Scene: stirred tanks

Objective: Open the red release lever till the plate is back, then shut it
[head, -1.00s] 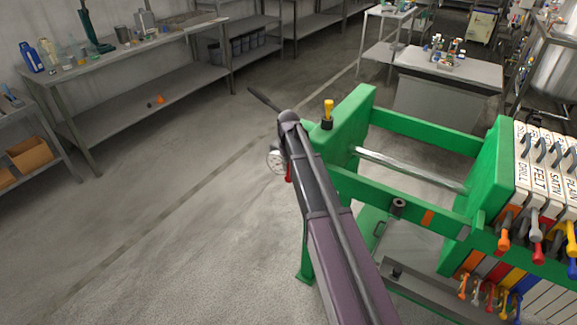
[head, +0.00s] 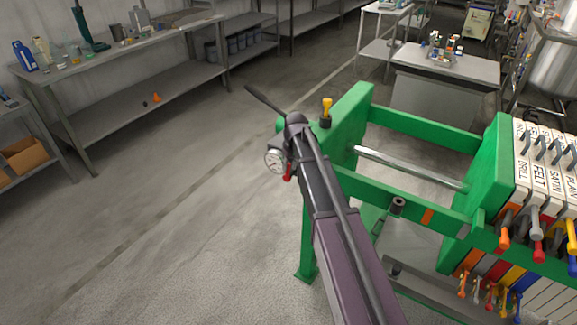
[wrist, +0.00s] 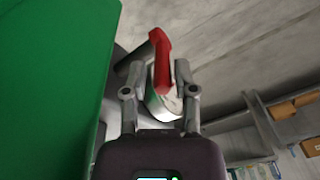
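The red release lever (wrist: 161,62) stands between the two fingers of my gripper (wrist: 160,78) in the wrist view. The fingers are apart; I cannot tell whether either touches it. In the head view a small piece of the lever (head: 287,173) shows below a round gauge (head: 274,160), left of my arm, which hides my gripper there. The green pressing plate (head: 487,165) stands at the right on the end of a bright rod (head: 410,168). The rod extends from the green end block (head: 348,118), and a wide gap separates block and plate. The plate is close to the white plates.
Green side rails (head: 425,130) join the frame. A black handle (head: 264,98) sticks out left of the end block. White labelled plates (head: 548,165) with coloured handles stand at the right. In the wrist view a green wall (wrist: 50,80) is close on the left. Floor left of the press is clear.

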